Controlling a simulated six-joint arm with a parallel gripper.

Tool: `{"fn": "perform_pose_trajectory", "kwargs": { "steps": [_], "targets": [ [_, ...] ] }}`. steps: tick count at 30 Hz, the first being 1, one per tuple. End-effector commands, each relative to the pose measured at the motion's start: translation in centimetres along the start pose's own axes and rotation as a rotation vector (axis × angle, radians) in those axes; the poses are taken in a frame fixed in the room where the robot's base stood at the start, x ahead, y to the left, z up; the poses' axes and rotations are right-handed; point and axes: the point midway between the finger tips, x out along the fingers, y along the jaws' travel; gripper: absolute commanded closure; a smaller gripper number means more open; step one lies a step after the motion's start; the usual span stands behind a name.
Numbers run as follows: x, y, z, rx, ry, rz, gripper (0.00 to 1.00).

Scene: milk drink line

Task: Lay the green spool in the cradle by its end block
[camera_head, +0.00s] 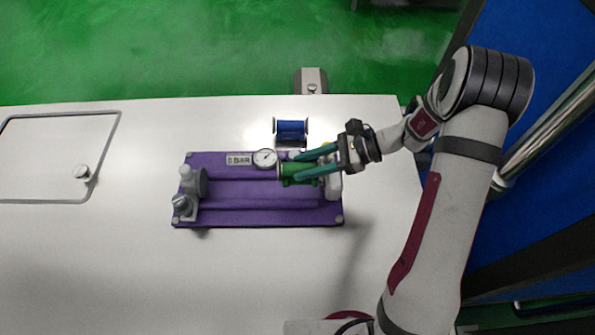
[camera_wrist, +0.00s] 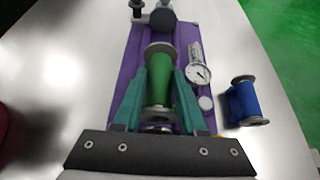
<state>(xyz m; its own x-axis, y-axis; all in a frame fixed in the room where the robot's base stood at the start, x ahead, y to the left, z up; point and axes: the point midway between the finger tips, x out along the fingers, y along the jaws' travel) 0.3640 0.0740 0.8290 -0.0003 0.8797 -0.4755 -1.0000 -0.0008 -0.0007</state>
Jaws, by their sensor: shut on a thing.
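The green spool (camera_head: 299,170) is held between the two green fingers of my gripper (camera_head: 290,164), over the right part of the purple fixture. In the wrist view the green spool (camera_wrist: 158,82) lies lengthwise between the fingers of my gripper (camera_wrist: 160,78), with its grey flange at the far end. The cradle (camera_head: 255,204) has long rails on a purple base and an end block (camera_head: 200,182) at its left end. A pale block (camera_head: 333,184) stands at its right end, partly behind my gripper. I cannot tell whether the spool touches the cradle.
The white table (camera_head: 110,250) is clear in front and left.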

Motion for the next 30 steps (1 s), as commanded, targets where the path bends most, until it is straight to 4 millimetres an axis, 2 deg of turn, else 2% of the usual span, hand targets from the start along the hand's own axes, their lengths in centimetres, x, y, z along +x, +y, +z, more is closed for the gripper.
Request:
{"fn": "perform_pose_trajectory", "kwargs": {
  "steps": [2,9,30],
  "targets": [
    [1.0,-0.2,-0.1,0.001,-0.001,0.001,1.00],
    [3.1,-0.3,-3.5,0.003,-0.001,-0.002,1.00],
    [3.8,-0.4,-4.8,-0.004,0.004,-0.003,1.00]
  ]
}}
